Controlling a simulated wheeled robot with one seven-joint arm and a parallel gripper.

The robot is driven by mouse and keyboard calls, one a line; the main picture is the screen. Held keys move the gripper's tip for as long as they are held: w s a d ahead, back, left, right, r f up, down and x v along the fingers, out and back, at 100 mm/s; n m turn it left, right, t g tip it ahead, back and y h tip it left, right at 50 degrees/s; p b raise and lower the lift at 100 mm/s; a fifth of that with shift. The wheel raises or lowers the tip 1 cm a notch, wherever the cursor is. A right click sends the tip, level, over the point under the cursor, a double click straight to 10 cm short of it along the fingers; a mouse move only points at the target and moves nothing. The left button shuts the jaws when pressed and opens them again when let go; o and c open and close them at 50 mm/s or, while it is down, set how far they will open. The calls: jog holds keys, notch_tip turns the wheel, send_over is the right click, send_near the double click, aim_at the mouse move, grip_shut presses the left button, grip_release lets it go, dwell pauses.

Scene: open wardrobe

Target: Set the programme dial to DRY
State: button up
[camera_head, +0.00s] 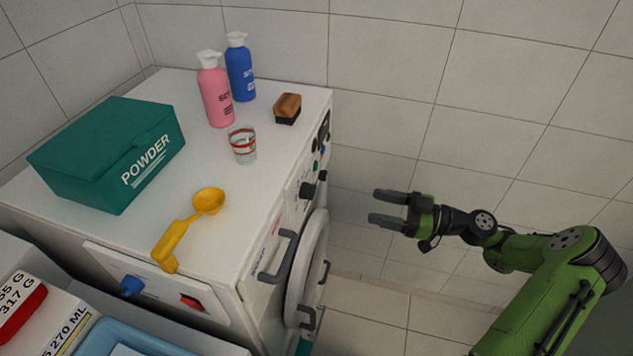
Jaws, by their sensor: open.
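A white washing machine (262,190) stands at the left with its control front turned to the right, seen at a steep angle. A large dark knob (307,191) sticks out of that front, with smaller dark controls beyond it. I cannot tell for certain which is the programme dial, and neither its marks nor its setting can be read. My gripper (375,207) is open and empty. It hangs to the right of the front, fingers pointing left towards the controls, apart from them.
A grey drawer handle (276,257) and the round door (309,262) stick out below the controls. On top are a teal powder box (105,145), yellow scoop (190,228), glass (242,146), brush (287,108), pink bottle (216,96) and blue bottle (240,72). Floor right of the machine is clear.

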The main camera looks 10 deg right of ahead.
aim_at(308, 192)
jog(key=x, duration=1.5)
jog(key=shift+a, duration=0.25)
jog(key=shift+r, duration=0.1)
jog(key=shift+c, duration=0.3)
jog(key=c, duration=1)
jog(key=shift+m, duration=0.3)
